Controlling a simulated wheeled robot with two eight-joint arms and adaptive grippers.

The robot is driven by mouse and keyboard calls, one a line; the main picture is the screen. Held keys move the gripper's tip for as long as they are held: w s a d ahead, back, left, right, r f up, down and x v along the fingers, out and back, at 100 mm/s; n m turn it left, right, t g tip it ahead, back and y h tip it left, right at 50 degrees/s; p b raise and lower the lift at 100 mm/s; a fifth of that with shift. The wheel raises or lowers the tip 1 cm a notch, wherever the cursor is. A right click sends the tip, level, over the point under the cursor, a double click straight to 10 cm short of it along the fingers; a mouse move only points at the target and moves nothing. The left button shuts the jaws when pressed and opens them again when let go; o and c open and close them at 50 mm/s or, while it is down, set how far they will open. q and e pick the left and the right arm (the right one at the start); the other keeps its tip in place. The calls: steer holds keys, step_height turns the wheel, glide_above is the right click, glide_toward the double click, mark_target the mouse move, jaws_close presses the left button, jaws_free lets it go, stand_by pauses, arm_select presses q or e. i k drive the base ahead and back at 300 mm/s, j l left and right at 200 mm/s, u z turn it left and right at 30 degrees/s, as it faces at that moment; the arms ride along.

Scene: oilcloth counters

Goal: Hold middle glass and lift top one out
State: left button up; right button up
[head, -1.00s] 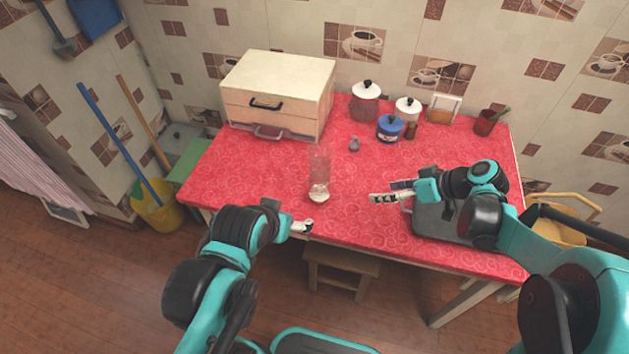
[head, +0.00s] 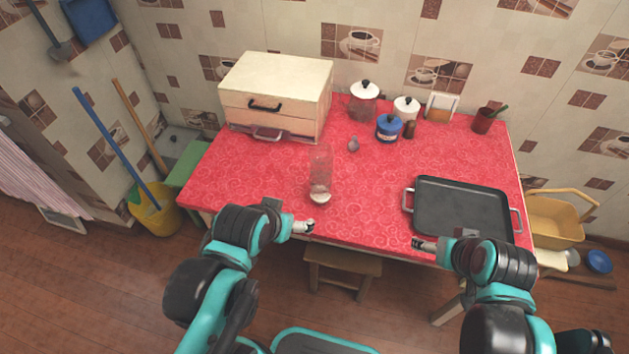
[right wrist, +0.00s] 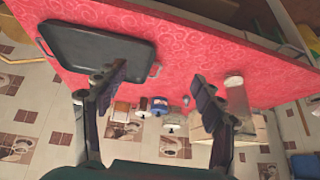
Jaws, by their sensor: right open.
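My right gripper (head: 418,244) is at the front edge, right of the stack and in front of the tray. Its fingers are spread and empty in the right wrist view (right wrist: 158,78).
A black tray (head: 462,207) lies on the right of the counter. A white drawer box (head: 278,85) stands at the back left. The counter around the stack is clear.

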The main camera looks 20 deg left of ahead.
mark_target(321, 156)
steer(key=j+z, duration=0.25)
steer(key=j, duration=0.15)
steer(key=k+j+z, duration=0.15)
steer(key=j+z, duration=0.15)
steer(key=k+j+z, duration=0.25)
steer(key=j, duration=0.2)
steer(key=j+z, duration=0.25)
steer(key=k+j, duration=0.05)
steer(key=j, duration=0.05)
